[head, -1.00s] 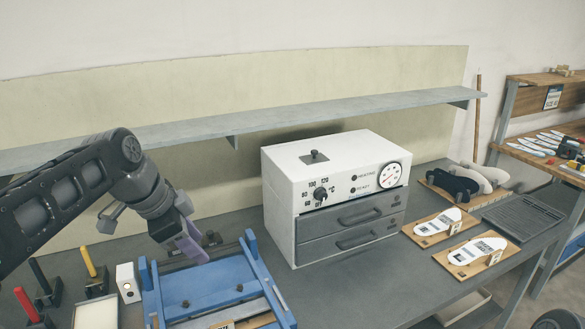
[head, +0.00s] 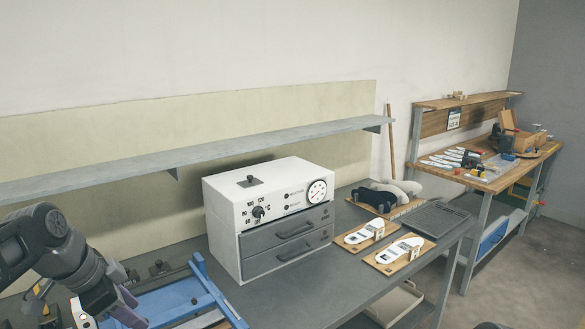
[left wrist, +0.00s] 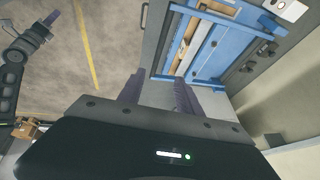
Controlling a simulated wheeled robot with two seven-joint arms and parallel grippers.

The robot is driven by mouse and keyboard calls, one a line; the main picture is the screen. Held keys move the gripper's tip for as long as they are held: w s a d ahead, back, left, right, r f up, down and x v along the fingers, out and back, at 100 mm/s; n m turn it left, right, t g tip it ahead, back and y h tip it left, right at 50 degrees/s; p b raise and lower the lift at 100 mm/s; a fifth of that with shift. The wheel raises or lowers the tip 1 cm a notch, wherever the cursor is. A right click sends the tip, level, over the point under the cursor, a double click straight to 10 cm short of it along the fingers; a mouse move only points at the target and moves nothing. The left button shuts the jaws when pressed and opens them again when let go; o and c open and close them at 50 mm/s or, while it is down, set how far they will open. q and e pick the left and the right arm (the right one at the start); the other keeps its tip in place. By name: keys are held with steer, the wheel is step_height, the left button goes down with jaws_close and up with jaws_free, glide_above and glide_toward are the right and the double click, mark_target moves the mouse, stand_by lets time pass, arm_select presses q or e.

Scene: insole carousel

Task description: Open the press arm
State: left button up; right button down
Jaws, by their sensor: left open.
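The blue press (head: 201,285) stands on the grey bench at the bottom left of the head view, partly cut off by the lower edge. Its blue frame (left wrist: 212,48) also shows at the top of the left wrist view, with a wooden strip inside. I cannot tell which bar is the press arm. My left gripper (head: 124,308) is over the press's left side in the head view. In the left wrist view its purple fingers (left wrist: 158,95) are apart and empty, pointing towards the press. My right gripper (left wrist: 48,18) shows small at the upper left there, its jaws unclear.
A white oven (head: 262,195) with two grey drawers stands right of the press. Insole boards (head: 400,256) and a dark tray (head: 438,222) lie further right. A shelf (head: 200,160) runs along the back. A second bench (head: 490,180) stands at the far right, with open floor before it.

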arm_select(q)
steer(key=w+d+f+n+g+h+b, duration=0.1)
steer(key=w+d+f, duration=0.15)
steer(key=f, duration=0.65)
steer(key=w+d+f+n, duration=0.1)
steer(key=d+f+n, duration=0.15)
steer(key=f, duration=0.55)
steer(key=s+d+f+n+g+b, duration=0.15)
steer(key=d+f, duration=0.25)
steer(key=f, duration=0.5)
steer(key=s+d+f+n, duration=0.1)
steer(key=s+d+f, duration=0.25)
steer(key=f, duration=0.45)
steer(key=s+d+f+n, duration=0.3)
steer(key=s+d+f, duration=0.1)
steer(key=s+f, duration=0.5)
steer(key=s+d+f+n+g+b, duration=0.1)
steer(key=s+d+f+n, duration=0.2)
steer(key=s+f, duration=0.6)
steer(key=shift+s+d+h, duration=0.3)
steer(key=shift+s+d, duration=0.55)
steer(key=shift+d, duration=0.35)
arm_select(e)
steer(key=f, duration=0.3)
steer(key=shift+w+a+f, duration=0.25)
steer(key=shift+w+f, duration=0.1)
steer(key=shift+f, duration=0.05)
arm_select(q)
steer(key=shift+g, duration=0.25)
steer(key=shift+c, duration=0.3)
